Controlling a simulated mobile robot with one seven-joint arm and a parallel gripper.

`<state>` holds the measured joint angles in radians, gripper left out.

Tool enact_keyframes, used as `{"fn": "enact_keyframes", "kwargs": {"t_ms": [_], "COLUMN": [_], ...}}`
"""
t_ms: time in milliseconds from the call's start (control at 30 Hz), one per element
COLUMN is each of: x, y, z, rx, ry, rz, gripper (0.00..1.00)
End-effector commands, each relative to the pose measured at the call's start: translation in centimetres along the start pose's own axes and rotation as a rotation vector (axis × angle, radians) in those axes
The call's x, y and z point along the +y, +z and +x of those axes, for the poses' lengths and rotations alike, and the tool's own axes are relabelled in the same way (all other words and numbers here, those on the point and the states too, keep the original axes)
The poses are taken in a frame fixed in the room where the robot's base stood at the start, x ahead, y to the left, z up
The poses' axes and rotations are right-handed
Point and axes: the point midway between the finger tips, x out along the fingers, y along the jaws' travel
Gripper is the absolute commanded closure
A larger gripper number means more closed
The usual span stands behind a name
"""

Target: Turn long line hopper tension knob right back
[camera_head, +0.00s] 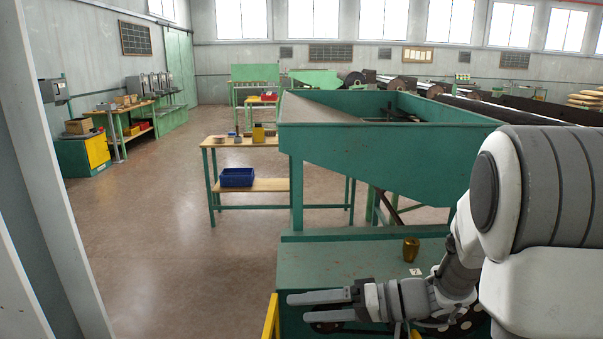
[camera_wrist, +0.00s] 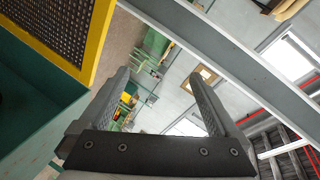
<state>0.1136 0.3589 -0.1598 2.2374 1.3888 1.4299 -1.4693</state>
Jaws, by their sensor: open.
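The large green hopper (camera_head: 385,152) stands in the middle of the head view, with a green deck (camera_head: 330,262) below its front. No tension knob can be made out for certain in either view. A small brass-coloured round piece (camera_head: 411,250) stands upright on the deck, just above my forearm in the picture; I cannot tell whether it is a knob. My gripper (camera_head: 289,308) is open and empty, pointing left over the lower part of the deck, apart from the brass piece. In the wrist view, my gripper's two fingers (camera_wrist: 160,76) are spread with nothing between them.
A yellow-framed mesh guard (camera_wrist: 88,50) and a green panel (camera_wrist: 35,95) are close at the left in the wrist view. A yellow rail (camera_head: 271,318) stands by the deck. A wooden bench (camera_head: 215,142) holds a blue bin (camera_head: 237,177). Open floor (camera_head: 165,230) lies left.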

Motion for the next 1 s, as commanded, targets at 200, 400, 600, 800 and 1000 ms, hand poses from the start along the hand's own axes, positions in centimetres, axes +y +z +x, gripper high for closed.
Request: {"fn": "enact_keyframes", "kwargs": {"t_ms": [200,400,600,800,1000], "x": [-5.7,-8.2,-9.6,-10.9,-12.2], "y": [4.7,8.4,10.4,10.6,9.8], "z": [-1.5,-4.3,-8.2,-12.8,-16.3], "rx": [-0.23,-0.343,-0.337,-0.208,-0.046], "ry": [0.179,0.433,0.729,1.013,1.192], "rz": [0.051,0.07,0.051,-0.003,-0.06], "gripper": [0.03,0.03,0.03,0.03,0.03]}}
